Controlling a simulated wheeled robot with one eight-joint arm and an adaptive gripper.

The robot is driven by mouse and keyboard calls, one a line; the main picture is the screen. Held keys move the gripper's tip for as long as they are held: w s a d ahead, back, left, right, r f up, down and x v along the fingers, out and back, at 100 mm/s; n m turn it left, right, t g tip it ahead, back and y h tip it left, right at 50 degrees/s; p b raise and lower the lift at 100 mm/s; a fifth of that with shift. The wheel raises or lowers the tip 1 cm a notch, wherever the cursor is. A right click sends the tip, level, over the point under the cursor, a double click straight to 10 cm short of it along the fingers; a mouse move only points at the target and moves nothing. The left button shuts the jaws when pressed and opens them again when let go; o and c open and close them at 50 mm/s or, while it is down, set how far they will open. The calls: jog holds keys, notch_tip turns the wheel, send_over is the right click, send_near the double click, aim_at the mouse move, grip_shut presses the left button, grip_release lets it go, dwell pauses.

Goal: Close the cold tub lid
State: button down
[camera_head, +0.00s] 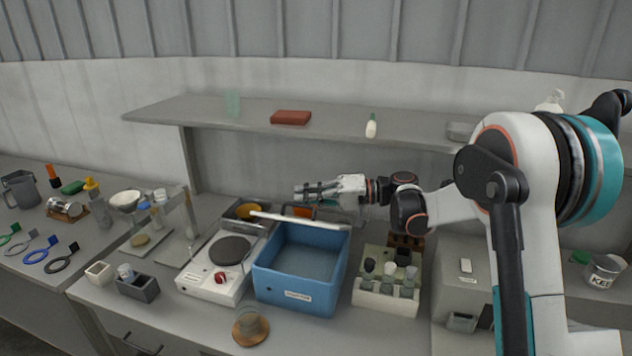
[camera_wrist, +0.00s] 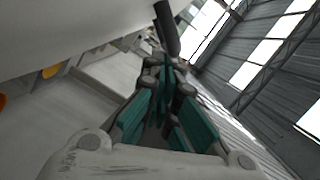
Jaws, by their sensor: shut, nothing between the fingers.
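The blue cold tub (camera_head: 294,291) stands on the bench with a pale label on its front, and its inside shows from above. Its lid (camera_head: 300,220) shows as a pale, narrow slab along the tub's back edge, raised and open. My gripper (camera_head: 300,191) is shut and empty, pointing left, above and behind the lid. In the wrist view my gripper (camera_wrist: 166,78) has its teal fingers together. A broad pale surface, probably the lid (camera_wrist: 70,35), fills the upper left there, with a dark bar (camera_wrist: 166,28) beside the fingertips. I cannot tell whether they touch.
A shelf (camera_head: 225,111) runs behind, above my gripper. A round wooden coaster (camera_head: 250,330) lies in front of the tub.

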jog(key=s+a+f+n+t+h+b, duration=0.1)
jog(key=s+a+f+n+b, duration=0.1)
jog(key=s+f, duration=0.5)
jog(key=shift+a+f+n+b, duration=0.15)
jog(key=shift+f+n+b, duration=0.8)
jog(key=shift+n, duration=0.45)
jog(key=shift+f, duration=0.1)
